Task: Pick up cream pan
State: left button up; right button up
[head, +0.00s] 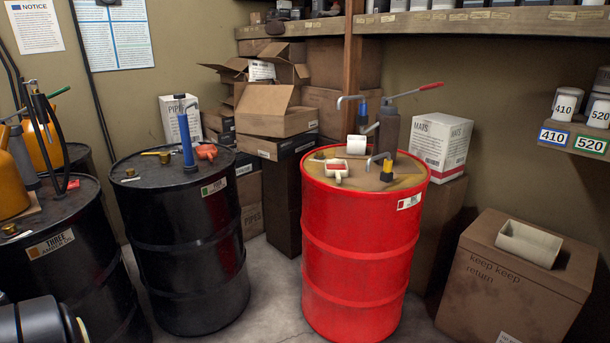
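A cream pan (529,243), a shallow rectangular open tray, rests on top of a closed cardboard box (515,288) at the lower right. It sits slightly askew near the back of the box top, with nothing touching it from above. Neither of my grippers shows in the head view.
Black drums (190,255) stand further left. A shelf with labelled jars (566,104) overhangs at the right. Floor shows between the drums.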

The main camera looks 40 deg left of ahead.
aim_at(336, 168)
jog(key=z, duration=0.15)
jog(key=k, duration=0.25)
jog(key=u, duration=1.35)
